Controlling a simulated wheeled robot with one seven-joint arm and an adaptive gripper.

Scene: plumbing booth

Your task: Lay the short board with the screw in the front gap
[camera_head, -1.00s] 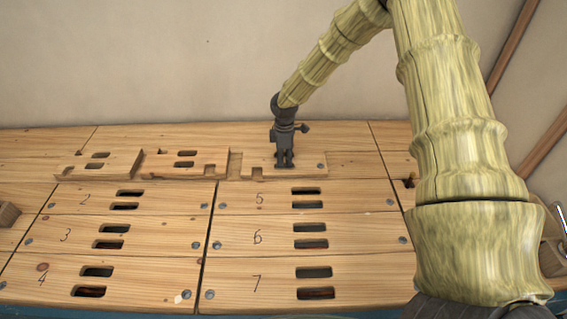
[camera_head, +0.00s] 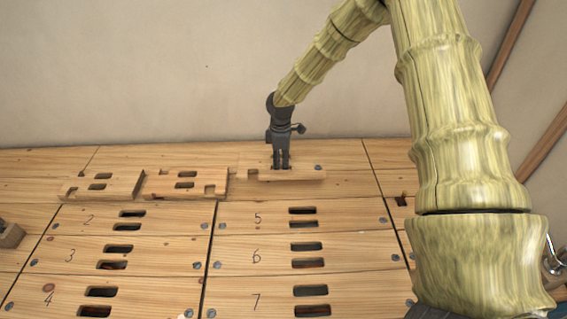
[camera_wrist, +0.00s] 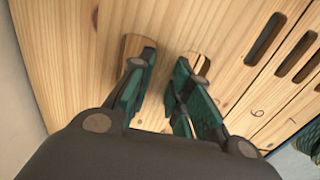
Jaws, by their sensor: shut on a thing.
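My gripper (camera_head: 281,166) points down at the back right of the bench and is shut on the short board (camera_head: 303,174). This is a pale wooden piece with a notch at its left and a grey screw (camera_head: 318,168) near its right end. In the wrist view my fingers (camera_wrist: 165,75) reach into the two slots of a pale board (camera_wrist: 180,22). The held board appears slightly above the bench top; any clearance is hard to judge. I cannot pick out the front gap in these views.
Two loose notched boards, the left one (camera_head: 76,187) and the middle one (camera_head: 156,186), lie left of the held board. Several fixed slotted planks, including one marked 5 (camera_head: 350,219), fill the bench in front. A plain wall (camera_head: 180,80) stands behind.

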